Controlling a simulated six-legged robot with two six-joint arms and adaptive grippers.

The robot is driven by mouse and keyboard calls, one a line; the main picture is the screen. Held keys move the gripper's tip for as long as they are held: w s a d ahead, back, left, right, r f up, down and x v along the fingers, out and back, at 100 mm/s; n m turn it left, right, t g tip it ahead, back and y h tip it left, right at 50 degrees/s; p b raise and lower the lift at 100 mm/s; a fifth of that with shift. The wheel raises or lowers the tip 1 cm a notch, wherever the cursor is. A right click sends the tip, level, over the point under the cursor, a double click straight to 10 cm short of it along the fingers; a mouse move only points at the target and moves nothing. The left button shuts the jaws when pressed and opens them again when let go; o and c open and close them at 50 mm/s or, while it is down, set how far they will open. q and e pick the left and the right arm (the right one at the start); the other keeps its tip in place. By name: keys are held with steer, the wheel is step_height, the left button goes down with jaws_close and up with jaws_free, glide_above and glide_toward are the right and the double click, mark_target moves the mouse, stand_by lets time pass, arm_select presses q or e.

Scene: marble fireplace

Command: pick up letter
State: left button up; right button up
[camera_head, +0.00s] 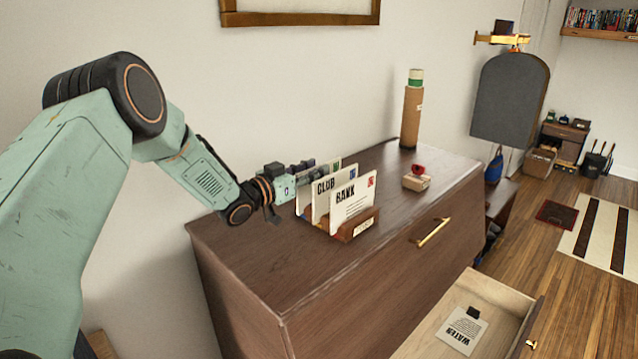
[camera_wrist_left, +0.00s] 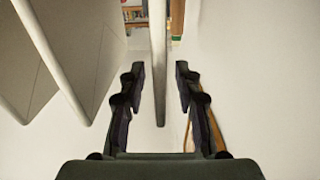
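Several white letters stand upright in a wooden letter holder (camera_head: 357,228) on the brown cabinet. The front one is the BANK letter (camera_head: 352,205), with the CLUB letter (camera_head: 321,203) just behind it. Another letter (camera_head: 303,198) shows partly behind these. My left gripper (camera_head: 312,165) reaches in from the left at the rear of the holder, near the letters' top edges. In the left wrist view its fingers (camera_wrist_left: 159,72) are open, with the thin edge of a pale letter (camera_wrist_left: 158,35) between them. That letter's face and label are hidden. My right gripper is not in view.
A small box with a red item (camera_head: 416,180) and a tall brown cylinder (camera_head: 411,115) stand on the cabinet (camera_head: 300,268). An open drawer (camera_head: 425,340) at lower right holds a WATER letter (camera_head: 462,332). The wall lies close behind the gripper.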

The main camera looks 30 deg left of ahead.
arm_select(q)
steer(key=x, duration=0.3)
steer(key=shift+a+f, duration=0.1)
steer(key=shift+f, duration=0.15)
steer(key=shift+s+r, duration=0.25)
steer(key=shift+s, duration=0.1)
steer(key=shift+c, duration=1.7)
steer(key=shift+w+f, duration=0.25)
steer(key=shift+w, duration=0.05)
jaws_close()
steer(key=shift+s+r, duration=0.2)
steer(key=shift+s, duration=0.05)
steer(key=shift+r, duration=0.1)
